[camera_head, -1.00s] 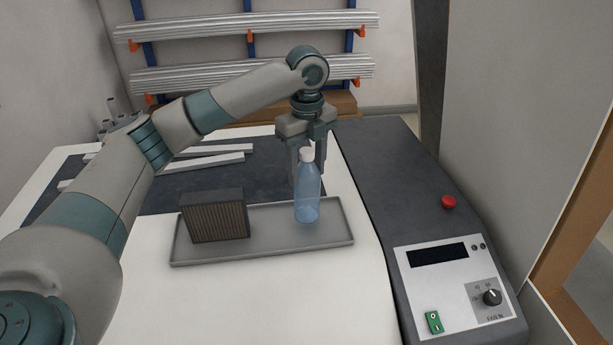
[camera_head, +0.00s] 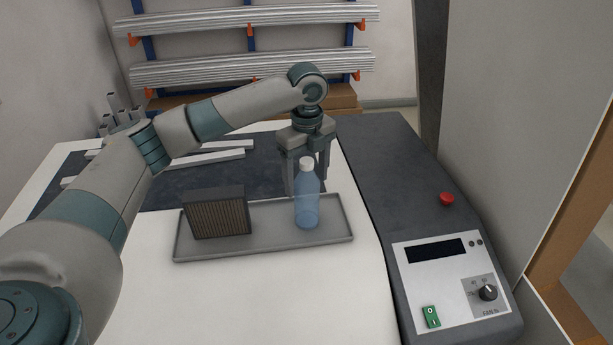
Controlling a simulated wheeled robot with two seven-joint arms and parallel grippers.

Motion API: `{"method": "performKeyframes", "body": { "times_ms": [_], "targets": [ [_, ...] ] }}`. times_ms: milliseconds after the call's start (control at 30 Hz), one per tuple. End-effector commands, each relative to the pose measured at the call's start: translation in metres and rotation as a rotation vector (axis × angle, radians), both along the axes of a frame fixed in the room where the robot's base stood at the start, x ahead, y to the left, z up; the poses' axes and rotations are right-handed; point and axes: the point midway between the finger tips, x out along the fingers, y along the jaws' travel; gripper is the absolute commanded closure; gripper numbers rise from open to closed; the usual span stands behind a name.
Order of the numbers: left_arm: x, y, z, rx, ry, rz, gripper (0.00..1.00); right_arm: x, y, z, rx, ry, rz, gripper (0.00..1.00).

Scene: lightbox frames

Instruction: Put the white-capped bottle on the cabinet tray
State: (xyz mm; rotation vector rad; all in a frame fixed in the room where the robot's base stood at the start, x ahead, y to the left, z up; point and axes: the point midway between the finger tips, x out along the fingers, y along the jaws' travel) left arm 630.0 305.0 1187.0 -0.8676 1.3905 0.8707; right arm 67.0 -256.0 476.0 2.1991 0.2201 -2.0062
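The white-capped bottle (camera_head: 307,208) is clear blue and stands upright toward the right end of the grey tray (camera_head: 265,245). My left gripper (camera_head: 305,183) comes down from above, just behind the bottle. Its fingers are apart, one left and one right of the bottle's upper part as seen here. The bottle hides part of the right finger, and I cannot tell whether either finger touches it. My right gripper is not in view.
A dark ribbed block (camera_head: 218,218) stands on the left part of the tray. A machine with a control panel (camera_head: 457,280) and a red button (camera_head: 447,199) is on the right. Pale bars (camera_head: 205,160) lie on the dark mat behind. White tabletop in front is clear.

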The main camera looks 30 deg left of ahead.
Motion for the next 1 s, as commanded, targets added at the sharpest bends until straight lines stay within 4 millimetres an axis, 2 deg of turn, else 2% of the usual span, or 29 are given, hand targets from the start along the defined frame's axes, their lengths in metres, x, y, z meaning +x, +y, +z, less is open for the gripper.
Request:
{"method": "performKeyframes", "body": {
  "times_ms": [200,367,567,733,1000],
  "targets": [
    [0.0,0.0,0.003,0.0,-0.001,0.0,0.32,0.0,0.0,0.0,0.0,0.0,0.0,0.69],
    [0.001,0.0,0.012,-0.001,-0.002,0.0,0.32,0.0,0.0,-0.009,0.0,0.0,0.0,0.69],
    [0.001,-0.001,0.04,-0.001,-0.005,-0.001,0.32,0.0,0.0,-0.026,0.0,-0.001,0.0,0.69],
    [0.001,-0.001,0.073,-0.001,-0.005,-0.001,0.32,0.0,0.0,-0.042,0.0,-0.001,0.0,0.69],
    [0.001,0.0,0.11,0.001,-0.002,0.0,0.32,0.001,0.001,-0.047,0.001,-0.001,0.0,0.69]
  ]
}}
